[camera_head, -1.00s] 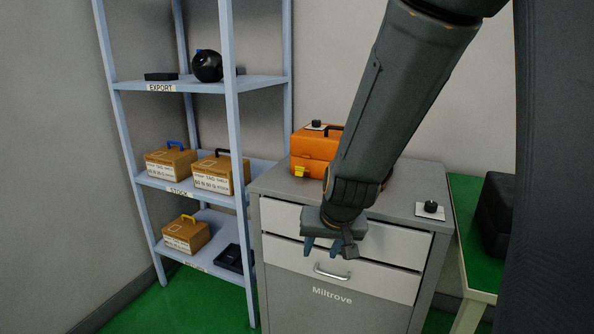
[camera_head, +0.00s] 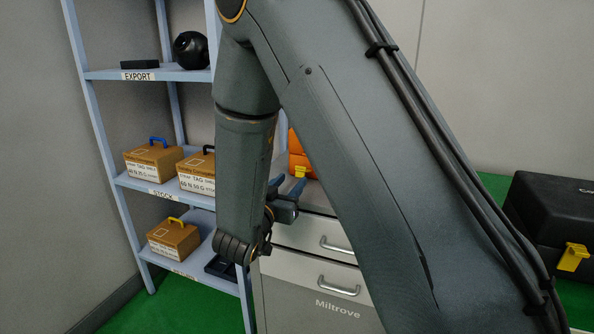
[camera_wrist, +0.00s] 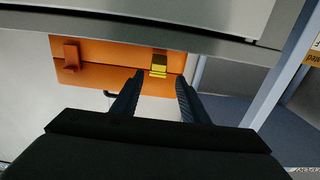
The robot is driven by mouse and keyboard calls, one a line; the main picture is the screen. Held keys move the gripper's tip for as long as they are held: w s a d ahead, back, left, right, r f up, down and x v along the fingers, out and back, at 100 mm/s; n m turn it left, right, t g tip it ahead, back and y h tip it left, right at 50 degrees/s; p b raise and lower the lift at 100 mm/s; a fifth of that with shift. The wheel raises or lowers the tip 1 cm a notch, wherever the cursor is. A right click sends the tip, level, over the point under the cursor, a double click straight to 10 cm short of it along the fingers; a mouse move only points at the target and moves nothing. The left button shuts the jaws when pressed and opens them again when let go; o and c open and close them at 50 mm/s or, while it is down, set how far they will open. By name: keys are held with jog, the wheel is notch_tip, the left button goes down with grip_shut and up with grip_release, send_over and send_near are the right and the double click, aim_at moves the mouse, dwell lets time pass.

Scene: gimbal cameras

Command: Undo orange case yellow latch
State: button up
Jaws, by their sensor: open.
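The orange case (camera_head: 297,160) stands on the grey cabinet, mostly hidden behind my arm in the head view. Its yellow latch (camera_head: 300,172) shows just beyond my gripper (camera_head: 286,184). In the wrist view the orange case (camera_wrist: 112,77) appears upside down, with the yellow latch (camera_wrist: 158,66) and an orange latch (camera_wrist: 71,56) on its front. My gripper (camera_wrist: 159,77) is open and empty. Its two fingers point at the case and lie either side of the yellow latch in the picture. A gap to the latch seems to remain, but contact cannot be judged.
The cabinet (camera_head: 313,287) has drawers with handles below the case. A blue shelf rack (camera_head: 152,187) with several boxes stands at the left. A black case (camera_head: 550,210) with its own yellow latch (camera_head: 572,257) is at the right.

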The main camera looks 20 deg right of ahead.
aim_at(300, 172)
jog(key=shift+x, duration=3.6)
jog(key=shift+d, duration=0.1)
